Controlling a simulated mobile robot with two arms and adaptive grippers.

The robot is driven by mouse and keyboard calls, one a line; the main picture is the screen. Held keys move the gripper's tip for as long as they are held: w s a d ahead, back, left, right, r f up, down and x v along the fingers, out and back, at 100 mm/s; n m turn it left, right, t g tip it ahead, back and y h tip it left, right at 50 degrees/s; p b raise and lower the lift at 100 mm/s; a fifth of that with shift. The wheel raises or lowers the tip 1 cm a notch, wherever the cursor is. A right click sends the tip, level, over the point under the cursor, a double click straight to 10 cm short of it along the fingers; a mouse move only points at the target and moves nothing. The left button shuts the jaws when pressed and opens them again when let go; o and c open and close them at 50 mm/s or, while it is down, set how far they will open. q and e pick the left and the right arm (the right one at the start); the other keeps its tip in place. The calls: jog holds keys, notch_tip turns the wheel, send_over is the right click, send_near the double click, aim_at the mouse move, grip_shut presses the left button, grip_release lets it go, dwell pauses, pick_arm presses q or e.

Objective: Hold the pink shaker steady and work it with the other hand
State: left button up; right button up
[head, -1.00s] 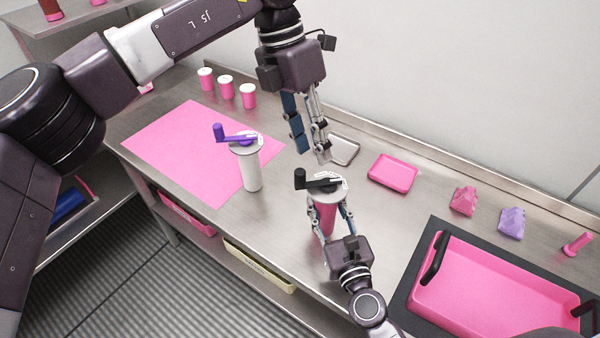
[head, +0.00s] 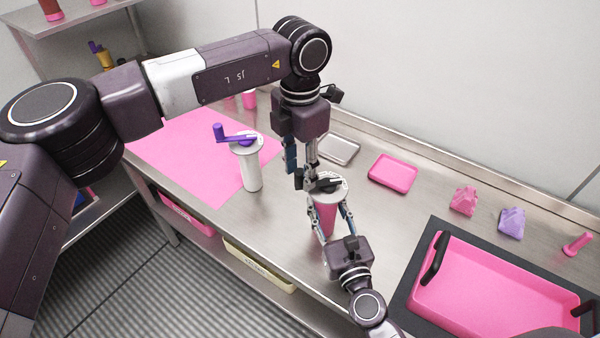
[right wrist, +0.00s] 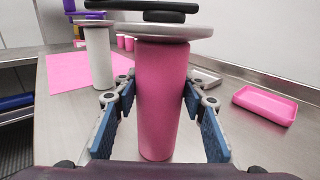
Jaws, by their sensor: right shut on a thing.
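In the right wrist view the pink body (right wrist: 162,100) sits between the two blue-padded fingers, under the wide lid. My left gripper (head: 306,182) points down with its fingertips at the crank's left end, where the knob is hidden. Whether its fingers are closed on the knob cannot be told.
A white shaker with a purple crank (head: 250,170) stands to the left by a pink mat (head: 185,150). A metal tray (head: 340,149) and a pink tray (head: 393,173) lie behind. Pink and purple packets (head: 463,201) and a large pink bin (head: 480,275) are at right.

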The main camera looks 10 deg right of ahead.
pick_arm(q)
jog(key=shift+f, duration=0.7)
grip_shut()
